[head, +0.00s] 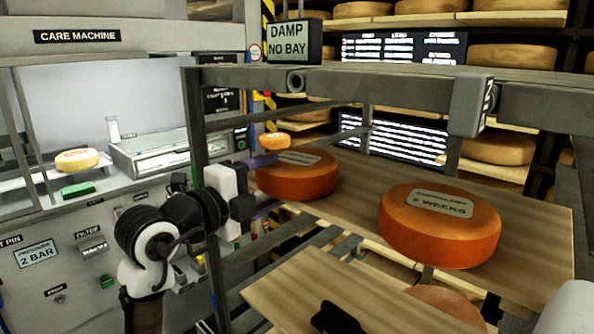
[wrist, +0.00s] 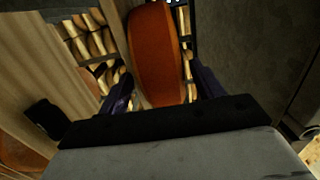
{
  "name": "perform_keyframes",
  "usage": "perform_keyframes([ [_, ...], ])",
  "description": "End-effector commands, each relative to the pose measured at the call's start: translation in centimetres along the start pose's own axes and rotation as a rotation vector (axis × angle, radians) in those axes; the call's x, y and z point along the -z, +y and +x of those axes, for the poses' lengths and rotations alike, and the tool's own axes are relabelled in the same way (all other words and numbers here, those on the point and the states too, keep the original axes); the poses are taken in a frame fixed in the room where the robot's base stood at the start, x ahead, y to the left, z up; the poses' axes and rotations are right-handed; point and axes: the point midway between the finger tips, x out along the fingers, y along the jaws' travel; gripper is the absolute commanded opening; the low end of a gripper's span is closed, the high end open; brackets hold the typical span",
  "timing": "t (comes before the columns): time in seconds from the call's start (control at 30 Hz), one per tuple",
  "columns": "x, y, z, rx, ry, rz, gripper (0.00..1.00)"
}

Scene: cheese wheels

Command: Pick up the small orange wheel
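An orange wheel (head: 297,182) with a label on top lies flat on a wooden shelf board. A larger-looking orange wheel labelled 5 WEEKS (head: 440,228) lies to its right. A much smaller-looking orange wheel (head: 274,141) shows farther back, beyond the rack post. My gripper (head: 264,182) is at the left side of the labelled wheel nearest it, with a purple finger at the wheel's upper left edge. In the wrist view, an orange wheel (wrist: 156,55) shows between the two spread, dark purple fingers of my gripper (wrist: 164,88). Gaps show beside the wheel; contact is not clear.
A grey rack post (head: 197,125) and upper rail (head: 350,80) stand close to my arm. A lower wooden board (head: 300,290) carries a black object (head: 337,319). A pale yellow wheel (head: 77,159) sits in the care machine at left. Stocked shelves stand behind.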

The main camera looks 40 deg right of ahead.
Motion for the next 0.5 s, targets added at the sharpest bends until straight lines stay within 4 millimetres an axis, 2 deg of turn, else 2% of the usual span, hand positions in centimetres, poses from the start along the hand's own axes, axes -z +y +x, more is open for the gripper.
perform_keyframes([
  [0.07,0.0,-0.01,-0.02,0.0,0.0,0.0,0.56],
  [0.5,0.01,0.0,-0.04,-0.001,0.0,0.0,0.0],
])
